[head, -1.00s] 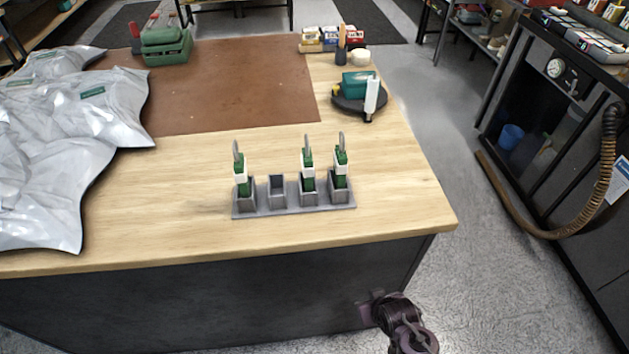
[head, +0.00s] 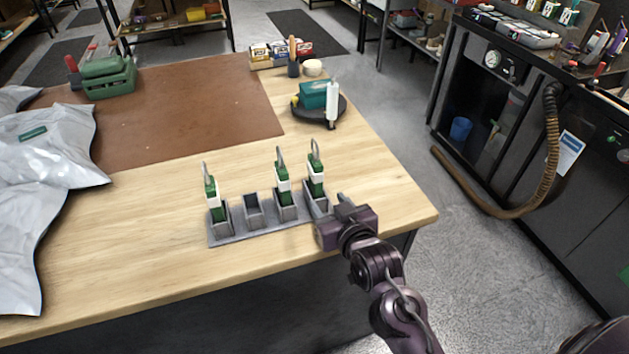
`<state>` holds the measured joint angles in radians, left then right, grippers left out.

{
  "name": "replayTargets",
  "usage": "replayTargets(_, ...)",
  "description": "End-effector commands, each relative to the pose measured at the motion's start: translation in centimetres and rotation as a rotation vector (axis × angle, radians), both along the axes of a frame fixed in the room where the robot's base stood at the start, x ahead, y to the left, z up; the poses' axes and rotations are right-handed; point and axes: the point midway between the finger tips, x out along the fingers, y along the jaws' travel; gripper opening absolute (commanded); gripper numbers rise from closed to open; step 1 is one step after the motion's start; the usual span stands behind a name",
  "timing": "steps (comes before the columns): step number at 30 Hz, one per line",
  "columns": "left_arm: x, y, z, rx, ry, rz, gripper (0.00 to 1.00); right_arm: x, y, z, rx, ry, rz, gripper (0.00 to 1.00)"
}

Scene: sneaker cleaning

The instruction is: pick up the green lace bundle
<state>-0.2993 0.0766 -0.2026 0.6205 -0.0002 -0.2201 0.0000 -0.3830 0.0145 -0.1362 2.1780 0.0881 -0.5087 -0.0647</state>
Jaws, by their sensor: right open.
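Three green lace bundles with white bands and grey loops on top stand upright in a grey slotted rack (head: 250,236) near the table's front edge. They are the left bundle (head: 212,198), the middle-right bundle (head: 283,184) and the rightmost bundle (head: 316,178). The second slot from the left (head: 254,210) is empty. My right gripper (head: 332,201) is open, low beside the rack's right end, close to the rightmost bundle's slot. I cannot tell whether its fingers touch the rack. My left gripper is out of view.
Silvery plastic bags (head: 45,170) lie on the left of the wooden table (head: 150,260). A brown mat (head: 180,110), a green box (head: 104,77) and a round dark stand (head: 322,112) with a white bottle are farther back. Bare wood lies right of the rack.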

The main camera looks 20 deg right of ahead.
Motion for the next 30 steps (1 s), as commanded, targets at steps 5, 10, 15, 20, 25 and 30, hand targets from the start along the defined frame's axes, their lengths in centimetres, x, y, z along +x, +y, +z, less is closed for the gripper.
replayTargets(5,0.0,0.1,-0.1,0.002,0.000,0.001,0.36,2.1,-0.2,3.3,0.015,-0.217,-0.035,0.48)
replayTargets(10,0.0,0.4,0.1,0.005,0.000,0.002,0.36,2.9,-0.3,4.5,0.018,-0.287,-0.048,0.48)
replayTargets(15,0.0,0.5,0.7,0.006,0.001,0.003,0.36,4.7,-0.3,4.7,0.017,-0.290,-0.049,0.48)
replayTargets(20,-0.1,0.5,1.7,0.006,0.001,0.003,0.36,6.5,0.0,5.1,0.017,-0.289,-0.047,0.48)
replayTargets(25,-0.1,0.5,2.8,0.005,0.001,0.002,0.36,9.0,0.3,5.3,0.017,-0.289,-0.047,0.48)
replayTargets(30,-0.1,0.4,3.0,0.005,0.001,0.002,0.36,10.3,0.3,5.0,0.017,-0.287,-0.047,0.48)
